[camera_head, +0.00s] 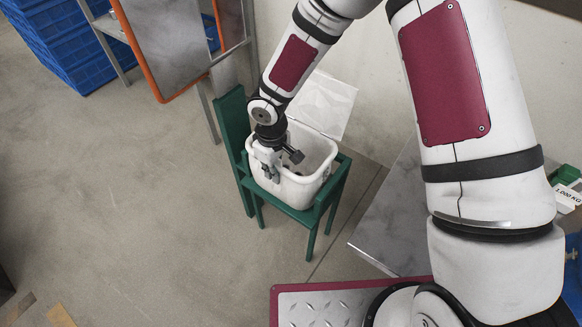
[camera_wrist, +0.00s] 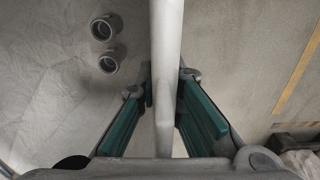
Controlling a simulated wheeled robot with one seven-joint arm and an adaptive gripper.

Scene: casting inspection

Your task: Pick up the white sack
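The only match for the white sack is a white, open-topped, tub-like container (camera_head: 301,187) with a rounded rim. It stands upright on a green chair (camera_head: 335,183). In the wrist view its wall (camera_wrist: 167,60) runs down the middle as a pale band. My gripper (camera_head: 277,165) is at the container's left rim in the head view, pointing down. In the wrist view its green-padded fingers (camera_wrist: 165,100) straddle the wall, with gaps showing beside the pads. The fingertips are close to the wall; contact there is unclear.
Two grey pipe fittings (camera_wrist: 104,43) lie left of the wall in the wrist view. Blue crates (camera_head: 65,45) and an orange-framed panel (camera_head: 170,40) are at upper left. A grey metal table (camera_head: 390,225) stands right.

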